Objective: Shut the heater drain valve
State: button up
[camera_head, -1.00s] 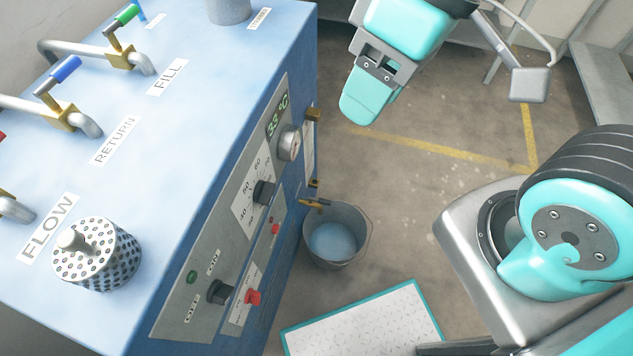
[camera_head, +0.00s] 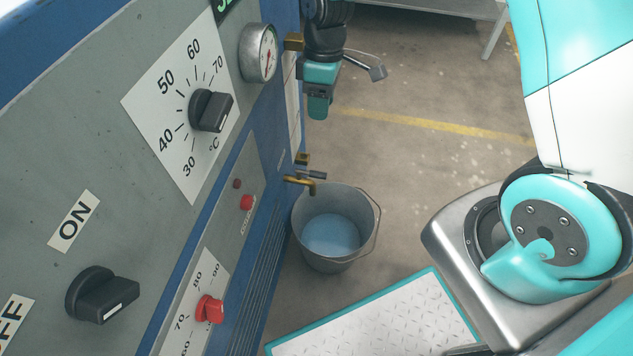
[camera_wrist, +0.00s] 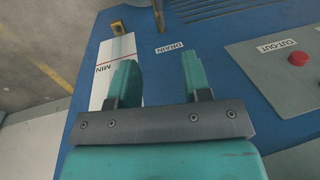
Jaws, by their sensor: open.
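The heater drain valve (camera_head: 299,182) is a small brass tap low on the heater's far corner, with a grey lever (camera_head: 314,174) pointing right. It sits above the rim of a grey bucket (camera_head: 370,240) holding bluish liquid. My gripper (camera_head: 318,112) hangs above the valve and apart from it, fingers pointing down. In the wrist view my gripper (camera_wrist: 160,72) is open and empty, over the blue panel near a DRAIN label (camera_wrist: 170,48). A brass piece (camera_wrist: 158,12) at that view's top edge may be part of the valve; the rest is cut off.
The heater's grey control panel (camera_head: 60,150) with knobs fills the left. Brass gauge fittings (camera_head: 293,41) stick out on its far edge, one just above the valve.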

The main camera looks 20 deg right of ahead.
aim_at(317, 172)
jog(key=f+b, duration=0.1)
jog(key=f, duration=0.5)
jog(key=s+a+f+b, duration=0.1)
jog(key=f+b, duration=0.1)
jog(key=f, duration=0.4)
jog(key=s+a+f+b, duration=0.1)
jog(key=f+b, duration=0.1)
jog(key=f, duration=0.3)
jog(key=shift+s+f, duration=0.25)
jog(key=shift+f, duration=0.15)
grip_shut()
